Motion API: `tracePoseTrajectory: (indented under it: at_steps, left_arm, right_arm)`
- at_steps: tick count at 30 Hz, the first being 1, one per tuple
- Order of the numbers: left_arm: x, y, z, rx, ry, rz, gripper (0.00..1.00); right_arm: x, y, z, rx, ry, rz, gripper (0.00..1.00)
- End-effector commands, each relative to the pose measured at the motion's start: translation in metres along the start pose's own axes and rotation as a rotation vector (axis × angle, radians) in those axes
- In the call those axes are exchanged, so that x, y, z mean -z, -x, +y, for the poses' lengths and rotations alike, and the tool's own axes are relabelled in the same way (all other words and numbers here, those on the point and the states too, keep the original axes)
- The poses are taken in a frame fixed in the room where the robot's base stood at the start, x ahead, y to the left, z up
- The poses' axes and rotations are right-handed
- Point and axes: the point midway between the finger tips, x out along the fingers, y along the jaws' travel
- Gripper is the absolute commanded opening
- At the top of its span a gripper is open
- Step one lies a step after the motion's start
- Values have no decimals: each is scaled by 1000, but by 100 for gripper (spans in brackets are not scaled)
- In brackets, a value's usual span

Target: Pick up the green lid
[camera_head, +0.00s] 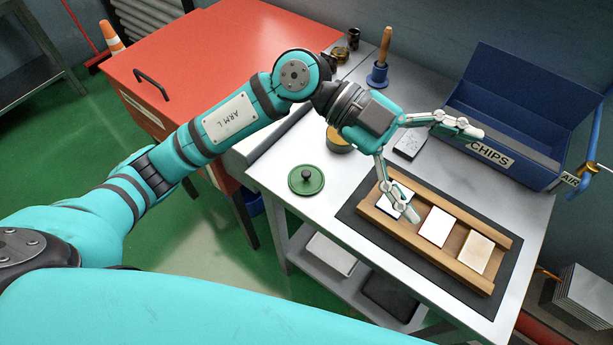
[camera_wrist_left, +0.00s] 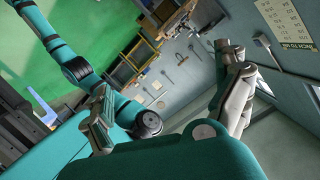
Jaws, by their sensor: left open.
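The green lid (camera_head: 306,183) is a round disc with a black knob on top. It lies flat on the light grey bench top, near the bench's left edge in the head view. My left gripper (camera_head: 443,173) is open and empty, its fingers spread wide above the bench. It is to the right of the lid, over the wooden rack, and well apart from the lid. In the left wrist view its fingers (camera_wrist_left: 172,108) also show apart with nothing between them. I cannot make out the lid in that view. My right gripper does not show.
A wooden rack (camera_head: 459,279) with several pale tiles lies on a dark mat (camera_head: 350,216). A brass tin (camera_head: 338,142) stands behind the lid. A blue chips bin (camera_head: 522,110) stands at the back right. A red cabinet (camera_head: 215,60) adjoins at left. Bare bench surrounds the lid.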

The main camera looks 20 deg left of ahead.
Motion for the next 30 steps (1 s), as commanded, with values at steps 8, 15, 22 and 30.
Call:
tracePoseTrajectory:
  at_steps: [8, 15, 22, 30]
  left_arm:
    - [-119, 133, 24, -287, 366, -976, 100]
    - [-131, 200, 25, -242, 533, -1303, 100]
    - [-165, 190, 45, -246, 542, -1307, 100]
    - [-211, 176, 70, -245, 538, -1307, 100]
  right_arm:
    - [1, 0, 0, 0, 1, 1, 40]
    - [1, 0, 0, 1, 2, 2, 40]
    - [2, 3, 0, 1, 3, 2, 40]
    - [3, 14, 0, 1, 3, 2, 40]
